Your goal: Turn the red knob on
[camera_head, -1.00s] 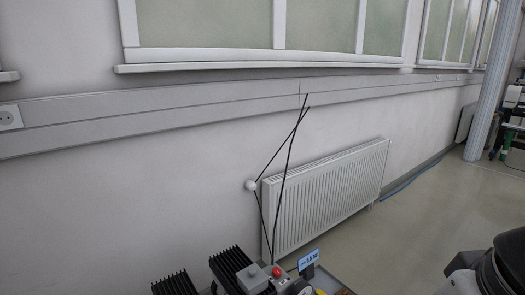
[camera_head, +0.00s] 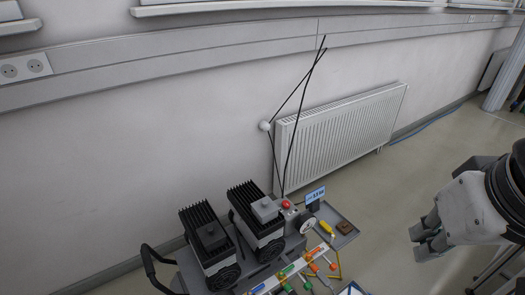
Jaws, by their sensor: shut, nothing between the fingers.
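A small round red knob (camera_head: 286,204) sits on top of the cart-mounted machine, left of a small blue-and-white display (camera_head: 315,195). Lower down, a light rail (camera_head: 290,271) carries several coloured handles, among them a red-orange one (camera_head: 313,267). These are small, and I cannot tell their turn positions. My gripper (camera_head: 420,243) is at the right, shut and empty, pointing left. It is well apart from the knob and the machine, with open floor showing between them.
Two black finned motor units (camera_head: 206,238) (camera_head: 252,212) stand on the machine's left part. A round gauge (camera_head: 307,225) and a grey tray (camera_head: 338,222) with a yellow tool and a brown block are on the right. Thin black rods rise behind; a white radiator (camera_head: 340,125) is at the wall.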

